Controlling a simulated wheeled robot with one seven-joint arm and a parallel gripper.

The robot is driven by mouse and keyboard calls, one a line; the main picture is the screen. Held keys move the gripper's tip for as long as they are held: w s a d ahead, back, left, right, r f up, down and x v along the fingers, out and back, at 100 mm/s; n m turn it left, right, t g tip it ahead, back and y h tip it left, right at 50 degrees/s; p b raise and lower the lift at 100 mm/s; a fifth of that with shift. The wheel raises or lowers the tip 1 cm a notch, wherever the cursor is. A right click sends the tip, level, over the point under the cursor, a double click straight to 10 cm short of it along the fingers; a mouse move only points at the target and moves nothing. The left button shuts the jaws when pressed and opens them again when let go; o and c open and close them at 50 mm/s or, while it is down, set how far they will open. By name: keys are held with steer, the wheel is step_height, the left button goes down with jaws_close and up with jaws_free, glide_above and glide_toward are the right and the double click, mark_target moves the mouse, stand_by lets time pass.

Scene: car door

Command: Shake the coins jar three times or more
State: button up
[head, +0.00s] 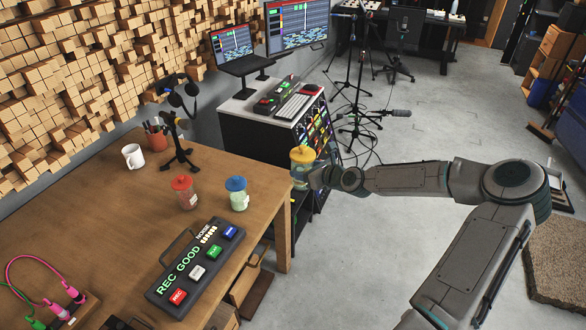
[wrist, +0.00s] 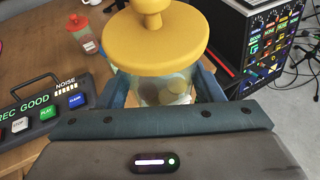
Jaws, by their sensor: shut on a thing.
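A clear jar with a yellow lid (head: 302,155) is held in the air beside the right edge of the wooden table. My gripper (head: 312,177) is shut on this jar. In the wrist view the yellow-lidded jar (wrist: 165,88) stands upright between my two fingers, and round pale pieces that look like coins show inside. A red-lidded jar (head: 185,193) and a blue-lidded jar (head: 237,195) stand on the table to the left, apart from my gripper. The far side of the held jar is hidden.
A button panel (head: 195,262) reading REC GOOD lies on the wooden table (head: 225,165). A rack cabinet (head: 250,128) with a keyboard stands just behind the held jar. Microphone stands (head: 358,100) are farther back.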

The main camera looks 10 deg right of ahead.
steer(key=shift+r, duration=0.1)
steer(key=a, duration=1)
steer(key=d, duration=1)
steer(key=a, duration=1)
